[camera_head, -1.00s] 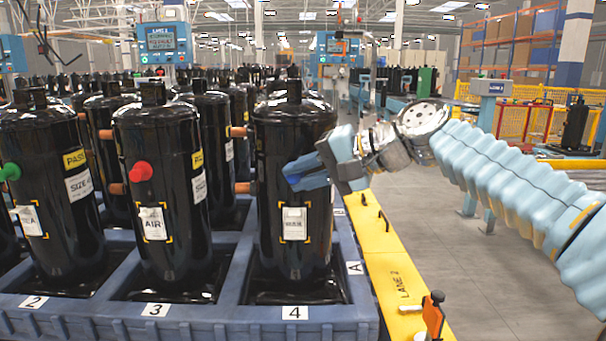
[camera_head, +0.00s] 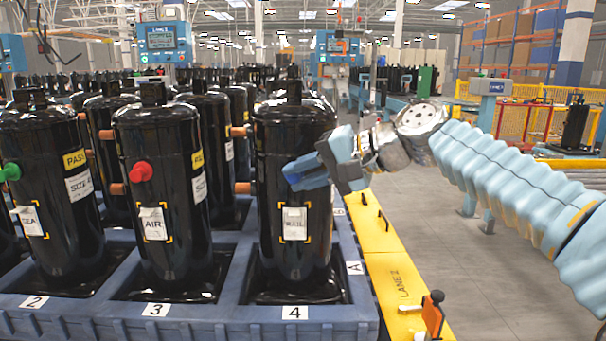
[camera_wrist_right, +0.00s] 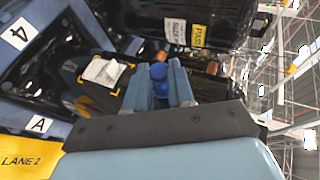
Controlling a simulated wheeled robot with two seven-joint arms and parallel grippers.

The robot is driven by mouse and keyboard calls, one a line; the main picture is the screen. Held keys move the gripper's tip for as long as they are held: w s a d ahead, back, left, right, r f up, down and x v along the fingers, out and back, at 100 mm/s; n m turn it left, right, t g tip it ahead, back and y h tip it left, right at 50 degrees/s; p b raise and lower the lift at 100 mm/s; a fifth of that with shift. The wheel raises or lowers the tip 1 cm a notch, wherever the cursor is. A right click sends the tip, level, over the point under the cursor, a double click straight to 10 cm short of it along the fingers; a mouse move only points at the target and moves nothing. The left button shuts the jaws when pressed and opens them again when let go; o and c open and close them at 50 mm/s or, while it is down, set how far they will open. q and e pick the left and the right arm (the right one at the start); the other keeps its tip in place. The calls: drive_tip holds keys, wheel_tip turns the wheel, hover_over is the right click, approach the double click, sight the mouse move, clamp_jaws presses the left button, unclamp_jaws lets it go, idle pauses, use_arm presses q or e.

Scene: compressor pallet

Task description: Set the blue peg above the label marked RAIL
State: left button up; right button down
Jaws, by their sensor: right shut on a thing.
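My right gripper (camera_head: 300,172) is at the front of the black compressor (camera_head: 292,130) in slot 4, above its white label (camera_head: 294,223). That label's word is too small to read surely. In the right wrist view, a blue peg (camera_wrist_right: 158,73) sits between the two fingers of the right gripper (camera_wrist_right: 160,88), which is shut on it. The white label also shows in the wrist view (camera_wrist_right: 104,71). My left gripper is not in view.
The compressor (camera_head: 158,190) in slot 3 has a red peg (camera_head: 140,173) above its AIR label (camera_head: 152,224). A green peg (camera_head: 10,173) is at the far left. The compressors stand in a blue pallet (camera_head: 200,325).

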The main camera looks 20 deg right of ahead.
drive_tip(key=shift+w+d, duration=0.15)
drive_tip(key=shift+w, duration=0.4)
idle(0.4)
drive_tip(key=c, duration=0.9)
unclamp_jaws()
drive_tip(key=v, duration=1.3)
drive_tip(key=shift+s+d+r, duration=0.15)
drive_tip(key=shift+s+d, duration=0.05)
drive_tip(key=shift+d, duration=0.1)
